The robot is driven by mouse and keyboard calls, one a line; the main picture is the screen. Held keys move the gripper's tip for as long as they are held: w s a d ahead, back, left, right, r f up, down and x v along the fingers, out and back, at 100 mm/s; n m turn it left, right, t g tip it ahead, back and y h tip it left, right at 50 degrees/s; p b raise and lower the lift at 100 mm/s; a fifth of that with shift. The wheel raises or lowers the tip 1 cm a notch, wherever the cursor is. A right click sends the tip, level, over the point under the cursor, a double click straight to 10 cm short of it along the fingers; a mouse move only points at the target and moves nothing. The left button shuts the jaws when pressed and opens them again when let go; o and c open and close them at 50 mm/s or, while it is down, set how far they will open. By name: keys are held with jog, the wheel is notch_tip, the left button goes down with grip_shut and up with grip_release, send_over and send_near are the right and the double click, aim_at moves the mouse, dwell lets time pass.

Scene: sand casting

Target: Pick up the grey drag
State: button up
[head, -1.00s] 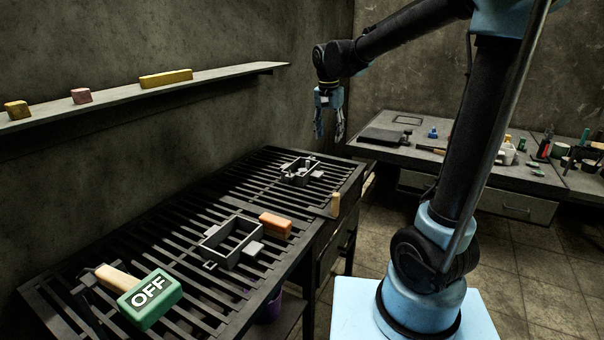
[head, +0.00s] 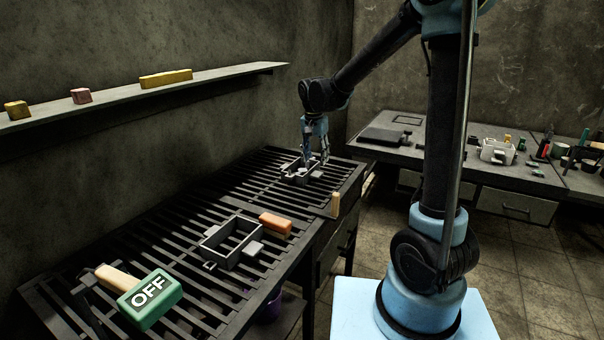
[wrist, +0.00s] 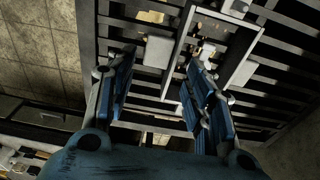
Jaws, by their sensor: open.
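Two grey open rectangular frames with side tabs lie on the slatted bench; I cannot tell for sure which is called the drag. One frame (head: 291,177) is at the bench's far end. The other frame (head: 206,250) is nearer, left of an orange block. My gripper (head: 316,160) is open, pointing down at the far frame. In the wrist view, that frame (wrist: 178,62) shows with a tab on its side. My open fingers (wrist: 160,72) appear on either side of that tabbed wall, one set over the frame's opening. Contact cannot be told.
The orange block (head: 275,223) and a small upright tan block (head: 335,204) are near the bench's right edge. A green OFF block (head: 150,299) is at the front. A wall shelf (head: 225,75) runs above left. A cluttered side table (head: 470,175) stands right.

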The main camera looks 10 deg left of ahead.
aim_at(316, 173)
jog(key=shift+w+d+f, duration=0.1)
jog(key=shift+w+f, duration=0.05)
jog(key=shift+f, duration=1.05)
jog(key=shift+w+f, duration=0.2)
jog(key=shift+f, duration=1)
jog(key=shift+w+d+f, duration=0.1)
jog(key=shift+w+f, duration=0.05)
jog(key=shift+f, duration=1.05)
jog(key=shift+a, duration=0.1)
jog(key=c, duration=1)
